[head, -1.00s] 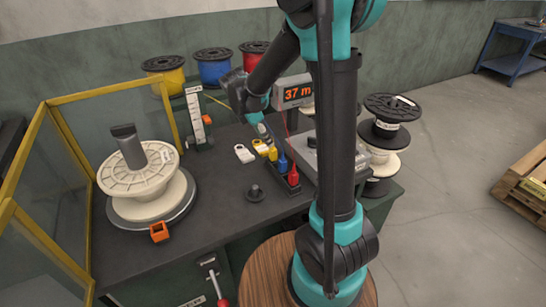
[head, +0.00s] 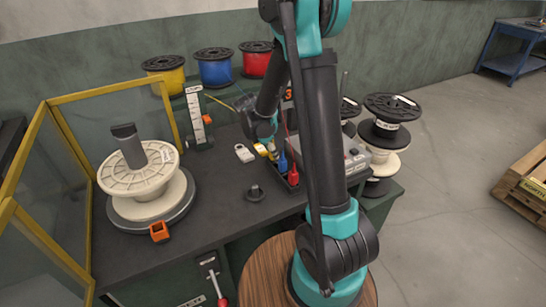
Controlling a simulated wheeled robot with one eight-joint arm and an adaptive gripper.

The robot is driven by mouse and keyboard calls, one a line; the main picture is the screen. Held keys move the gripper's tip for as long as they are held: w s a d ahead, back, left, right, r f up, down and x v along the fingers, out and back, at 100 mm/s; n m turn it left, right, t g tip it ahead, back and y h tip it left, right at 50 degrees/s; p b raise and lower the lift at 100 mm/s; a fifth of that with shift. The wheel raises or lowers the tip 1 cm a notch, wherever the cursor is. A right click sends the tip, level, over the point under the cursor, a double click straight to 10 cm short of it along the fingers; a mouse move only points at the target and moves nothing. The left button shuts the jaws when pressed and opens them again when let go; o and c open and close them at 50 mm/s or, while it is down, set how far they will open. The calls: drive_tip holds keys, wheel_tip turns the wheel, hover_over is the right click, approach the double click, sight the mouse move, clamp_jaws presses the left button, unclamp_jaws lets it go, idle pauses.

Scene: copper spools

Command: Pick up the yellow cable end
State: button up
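The yellow cable end (head: 261,149) stands at the left of a row on the black bench, partly hidden by my gripper. The blue cable end (head: 283,163) and the red cable end (head: 293,176) stand beside it in a dark holder. My gripper (head: 271,146) points down at the yellow cable end, very near it in the picture. Its fingers are small and dark, so I cannot tell whether they are open, shut or touching it. A thin yellow cable (head: 219,103) runs from behind toward my wrist.
A white tag-like piece (head: 244,153) and a black knob (head: 255,193) lie near the row. A cream spool (head: 139,172) stands on a turntable at left, inside a yellow frame (head: 105,93). A grey box (head: 355,157) is at right. Yellow, blue and red spools stand behind.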

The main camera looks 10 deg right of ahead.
clamp_jaws()
drive_tip(key=shift+r, duration=0.1)
idle(0.3)
